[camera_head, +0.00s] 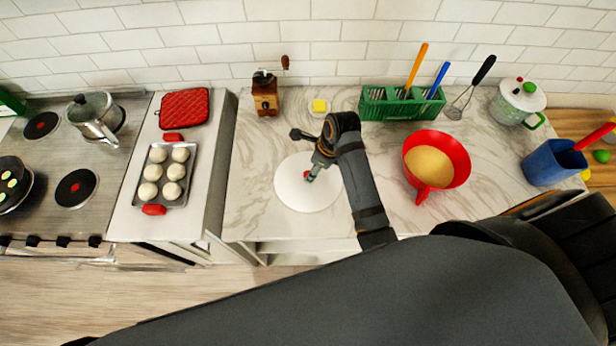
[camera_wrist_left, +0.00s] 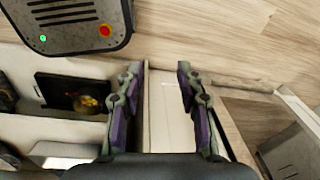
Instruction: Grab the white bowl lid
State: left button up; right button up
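The white bowl lid (camera_head: 292,197) is a round white disc lying on the marble counter in the head view. A small red spot, seemingly its knob, shows at its middle, partly hidden by my right gripper (camera_head: 309,177). That gripper points down over the lid's centre, with its fingertips at or very near the knob. It is too small and covered to tell whether it is shut on it. My left gripper (camera_wrist_left: 158,95) shows only in the left wrist view. Its two fingers are wide apart with nothing between them.
A red bowl with a handle (camera_head: 454,170) stands right of the lid, and a green rack (camera_head: 385,106) behind it. A wooden grinder (camera_head: 265,96) and a yellow-and-white item (camera_head: 319,106) stand at the back. A bun tray (camera_head: 145,180) is left. A blue container (camera_head: 552,163) is right.

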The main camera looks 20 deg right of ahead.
jog(key=shift+p+x, duration=0.9)
jog(key=shift+x, duration=1.4)
jog(key=shift+f, duration=0.3)
pick_arm(q)
jog(key=shift+w+r, duration=0.8)
jog(key=shift+r, duration=0.25)
pick_arm(e)
jog(key=shift+w+f, duration=0.1)
jog(key=shift+w, duration=0.05)
grip_shut()
